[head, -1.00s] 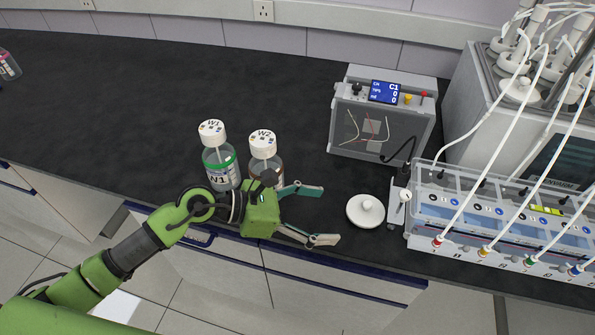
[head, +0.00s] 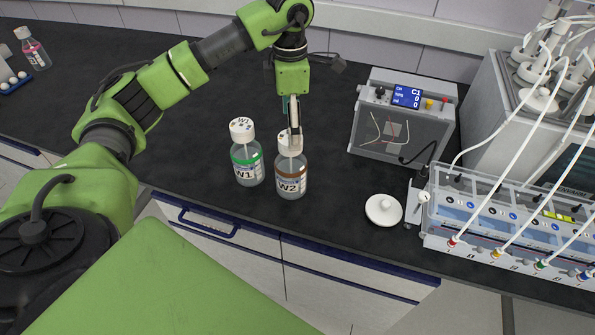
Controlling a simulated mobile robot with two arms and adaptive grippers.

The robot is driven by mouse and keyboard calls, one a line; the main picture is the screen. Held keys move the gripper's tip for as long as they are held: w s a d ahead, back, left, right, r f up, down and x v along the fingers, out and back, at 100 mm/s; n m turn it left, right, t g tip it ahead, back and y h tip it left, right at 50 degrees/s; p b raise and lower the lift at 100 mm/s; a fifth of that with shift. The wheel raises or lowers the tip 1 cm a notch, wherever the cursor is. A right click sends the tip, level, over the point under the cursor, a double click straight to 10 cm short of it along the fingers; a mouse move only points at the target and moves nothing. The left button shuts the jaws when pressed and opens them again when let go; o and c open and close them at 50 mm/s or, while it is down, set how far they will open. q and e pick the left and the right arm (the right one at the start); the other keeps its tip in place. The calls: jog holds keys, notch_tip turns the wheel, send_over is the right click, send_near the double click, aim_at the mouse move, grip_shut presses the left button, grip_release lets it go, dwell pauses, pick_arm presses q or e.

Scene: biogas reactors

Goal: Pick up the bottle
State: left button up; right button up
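Two clear bottles with white caps stand upright on the dark bench. Bottle W1 (head: 248,163) has a green band, and bottle W2 (head: 291,181), just to its right, has a brown band. My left gripper (head: 293,143) points down from above at W2. One pale finger shows in front of W2's cap and hides part of it. The other finger is mostly hidden behind, so I cannot tell whether the fingers are closed on the cap. W2 stands on the bench. My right gripper is not in view.
A white round lid-like piece (head: 383,210) lies right of W2 near the front edge. A box with a display (head: 403,120) and a tubed rack (head: 500,228) stand further right. A pink-labelled bottle (head: 34,50) is far left. The bench left of W1 is clear.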

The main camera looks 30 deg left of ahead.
aim_at(291, 161)
pick_arm(q)
notch_tip(291, 161, down, 7)
jog(key=shift+f+p, duration=0.1)
jog(key=shift+p, duration=0.75)
jog(key=f+p, duration=0.2)
jog(key=f, duration=0.1)
jog(key=f+p, duration=0.1)
jog(key=shift+s+f, duration=0.2)
jog(key=shift+s, duration=0.15)
jog(key=shift+f, duration=0.55)
jog(key=c, duration=1.8)
jog(key=shift+w+r, duration=0.1)
jog(key=shift+w, duration=0.05)
jog(key=shift+c, duration=0.2)
